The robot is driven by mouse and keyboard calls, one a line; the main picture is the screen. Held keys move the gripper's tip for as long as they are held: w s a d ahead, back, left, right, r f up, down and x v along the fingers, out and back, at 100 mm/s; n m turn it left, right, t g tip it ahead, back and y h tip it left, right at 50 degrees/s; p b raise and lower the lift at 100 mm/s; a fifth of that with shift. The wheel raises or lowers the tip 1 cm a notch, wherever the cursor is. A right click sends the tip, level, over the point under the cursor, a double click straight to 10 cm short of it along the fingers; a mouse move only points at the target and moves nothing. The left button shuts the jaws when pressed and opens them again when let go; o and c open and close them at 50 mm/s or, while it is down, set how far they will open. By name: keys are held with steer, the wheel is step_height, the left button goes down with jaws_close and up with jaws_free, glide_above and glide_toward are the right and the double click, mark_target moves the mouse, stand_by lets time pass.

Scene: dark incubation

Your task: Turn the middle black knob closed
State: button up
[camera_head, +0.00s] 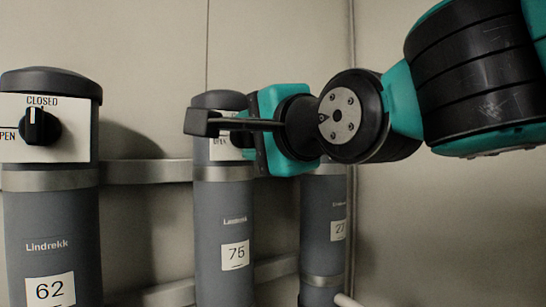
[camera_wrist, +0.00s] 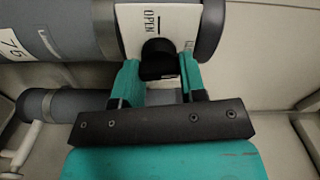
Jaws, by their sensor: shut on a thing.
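The middle grey cylinder (camera_head: 222,240), numbered 75, stands upright between two others. Its white label plate (camera_head: 222,150) is partly hidden by my arm in the head view. In the wrist view, the middle black knob (camera_wrist: 159,55) sits on this plate, beside the printed word OPEN. My gripper (camera_wrist: 160,75) has its two teal fingers on either side of the knob and is shut on it. The knob's pointer direction cannot be made out. In the head view the knob and fingertips are hidden behind my wrist parts.
The left cylinder (camera_head: 48,225), numbered 62, has its own black knob (camera_head: 40,127) pointing up at CLOSED. The right cylinder (camera_head: 322,240) stands behind my arm. A metal rail (camera_head: 148,171) runs behind the cylinders along the wall. The space at the right is clear.

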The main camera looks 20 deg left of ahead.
steer(key=shift+f+m+b, duration=0.1)
steer(key=shift+m+b, duration=0.65)
steer(key=shift+m, duration=0.25)
steer(key=shift+w, duration=0.1)
steer(key=o, duration=0.9)
steer(key=shift+b+v, duration=7.95)
steer(key=shift+v, duration=0.8)
